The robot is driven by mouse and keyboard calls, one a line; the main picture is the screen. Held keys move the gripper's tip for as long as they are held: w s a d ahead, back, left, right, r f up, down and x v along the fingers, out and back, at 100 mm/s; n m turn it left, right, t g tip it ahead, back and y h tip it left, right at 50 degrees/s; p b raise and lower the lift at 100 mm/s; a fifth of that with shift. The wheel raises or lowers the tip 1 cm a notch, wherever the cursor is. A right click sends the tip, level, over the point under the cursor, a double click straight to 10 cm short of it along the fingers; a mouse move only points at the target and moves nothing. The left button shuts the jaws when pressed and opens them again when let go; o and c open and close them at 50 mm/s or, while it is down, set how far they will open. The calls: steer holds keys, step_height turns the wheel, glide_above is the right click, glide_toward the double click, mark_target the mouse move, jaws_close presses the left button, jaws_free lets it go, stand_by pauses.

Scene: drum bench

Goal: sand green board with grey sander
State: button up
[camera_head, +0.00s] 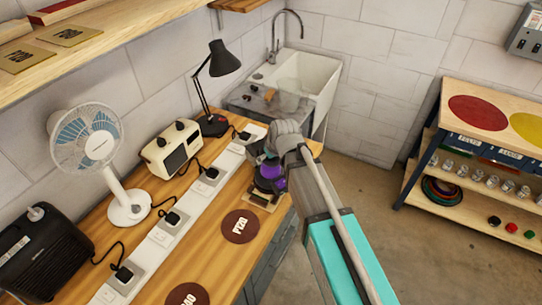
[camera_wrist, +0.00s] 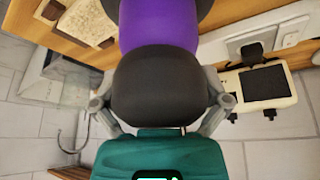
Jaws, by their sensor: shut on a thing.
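My gripper (camera_head: 285,140) reaches down over the far end of the wooden bench. It is shut on a purple and dark tool (camera_head: 270,178), perhaps a sander. In the wrist view my gripper's fingers (camera_wrist: 161,102) sit on either side of the tool's dark rounded top (camera_wrist: 160,85), with its purple body (camera_wrist: 158,25) beyond. The tool's underside is hidden, and I cannot tell whether it touches the light pad or plate (camera_head: 258,200) below it. I see no board that is clearly green and no plainly grey sander.
Brown discs marked P120 (camera_head: 240,226) and 40 (camera_head: 187,296) lie on the bench (camera_head: 205,250). A socket strip (camera_head: 160,238), fan (camera_head: 90,145), cream device (camera_head: 170,148) and black lamp (camera_head: 213,90) line its wall side. A sink (camera_head: 305,75) stands behind. Right is a shelved table (camera_head: 448,100).

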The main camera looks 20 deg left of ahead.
steer(key=shift+s+a, duration=0.2)
steer(key=shift+s, duration=1.15)
steer(key=shift+w+d, duration=0.15)
steer(key=shift+w, duration=0.8)
steer(key=shift+w+d, duration=0.15)
steer(key=shift+w, duration=0.8)
stand_by(0.7)
